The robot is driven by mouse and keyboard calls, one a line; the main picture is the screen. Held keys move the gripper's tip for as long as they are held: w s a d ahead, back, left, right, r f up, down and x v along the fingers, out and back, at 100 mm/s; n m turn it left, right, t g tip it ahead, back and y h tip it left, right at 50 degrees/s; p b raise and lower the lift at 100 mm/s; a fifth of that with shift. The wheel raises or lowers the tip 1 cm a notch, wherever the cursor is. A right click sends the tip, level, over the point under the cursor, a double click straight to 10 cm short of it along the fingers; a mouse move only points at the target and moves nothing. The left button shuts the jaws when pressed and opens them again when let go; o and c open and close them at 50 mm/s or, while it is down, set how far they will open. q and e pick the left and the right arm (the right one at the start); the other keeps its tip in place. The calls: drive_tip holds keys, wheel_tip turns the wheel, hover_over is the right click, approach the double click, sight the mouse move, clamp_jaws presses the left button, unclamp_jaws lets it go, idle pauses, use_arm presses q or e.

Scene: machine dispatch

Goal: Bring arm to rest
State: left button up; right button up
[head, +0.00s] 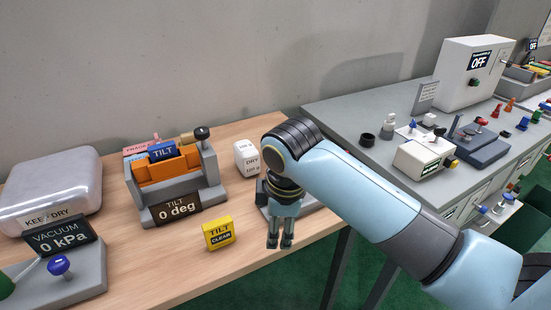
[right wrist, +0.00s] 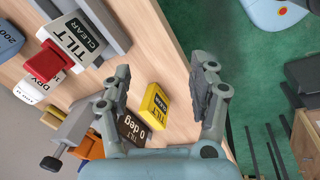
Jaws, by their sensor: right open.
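My right arm comes in from the right in the head view, bent over the wooden table's front edge. Its gripper (head: 280,241) points down, with its two fingers apart and nothing seen between them. The right wrist view shows the same gripper (right wrist: 163,75) with its jaws wide open. My left gripper is not in view.
The tilt device (head: 172,205) reads 0 deg. A vacuum device (head: 75,283) is at the left. A grey bench (head: 345,117) with several instruments stands right, past a floor gap.

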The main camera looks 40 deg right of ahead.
drive_tip(key=s+a+r+m+t, duration=0.2)
drive_tip(key=s+r+m, duration=0.65)
drive_tip(key=s, duration=0.45)
wheel_tip(320, 180, down, 38)
drive_tip(key=s+d+g+b, duration=0.2)
drive_tip(key=b, duration=1)
drive_tip(key=s+f+b, duration=0.5)
drive_tip(key=s+f, duration=0.4)
drive_tip(key=f, duration=0.4)
drive_tip(key=s+d+f+g+b, duration=0.1)
drive_tip(key=s+f+b, duration=0.3)
drive_tip(key=s+f, duration=0.5)
wheel_tip(320, 180, down, 4)
drive_tip(key=shift+s+f+b, duration=0.2)
drive_tip(key=shift+s+b, duration=0.1)
drive_tip(key=shift+b, duration=0.1)
